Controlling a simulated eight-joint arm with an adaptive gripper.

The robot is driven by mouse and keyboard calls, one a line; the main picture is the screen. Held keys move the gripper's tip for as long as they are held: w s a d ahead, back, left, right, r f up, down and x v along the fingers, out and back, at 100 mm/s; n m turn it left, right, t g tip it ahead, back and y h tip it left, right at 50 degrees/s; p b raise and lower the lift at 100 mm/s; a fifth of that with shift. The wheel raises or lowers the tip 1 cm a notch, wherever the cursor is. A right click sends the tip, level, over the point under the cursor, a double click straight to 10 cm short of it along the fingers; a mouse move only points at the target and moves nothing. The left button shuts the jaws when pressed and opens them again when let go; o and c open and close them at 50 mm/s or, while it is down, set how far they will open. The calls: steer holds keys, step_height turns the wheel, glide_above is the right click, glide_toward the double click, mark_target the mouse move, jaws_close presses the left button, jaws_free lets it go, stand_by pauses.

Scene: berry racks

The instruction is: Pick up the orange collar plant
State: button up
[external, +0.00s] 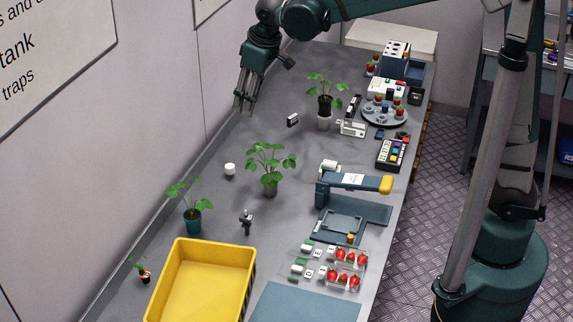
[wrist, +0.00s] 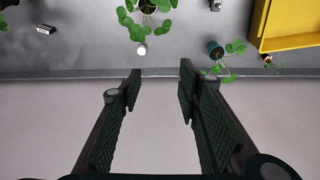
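A small seedling in an orange-and-white pot (external: 144,275) stands at the near left of the bench, beside the yellow crate; I take it as the orange collar plant. It also shows tiny at the right of the wrist view (wrist: 267,58). No other plant shows a clear orange collar. My gripper (external: 243,108) hangs above the bench's far left edge, well away from that plant. In the wrist view my gripper (wrist: 160,82) has its two fingers apart with nothing between them.
The yellow crate (external: 250,275) stands near. A white cap (external: 230,169) and a dark fitting (external: 246,221) stand between. A wall borders the left.

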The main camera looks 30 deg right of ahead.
steer(key=s+a+f+n, duration=0.1)
steer(key=a+f, duration=0.2)
steer(key=a, duration=0.3)
steer(key=s+a+f+n, duration=0.1)
steer(key=a+f, duration=0.1)
steer(key=a, duration=0.5)
steer(key=n+g+h, duration=0.2)
steer(key=n, duration=0.2)
glide_above(140, 269)
steer(key=f, duration=2)
steer(key=shift+w+b, duration=0.2)
steer(key=shift+b, duration=0.15)
steer(key=shift+f, duration=0.1)
steer(key=shift+f, duration=1.2)
steer(key=shift+f, duration=0.1)
steer(key=shift+s+f, duration=0.1)
steer(key=shift+f, duration=2.4)
steer(key=shift+c, duration=0.5)
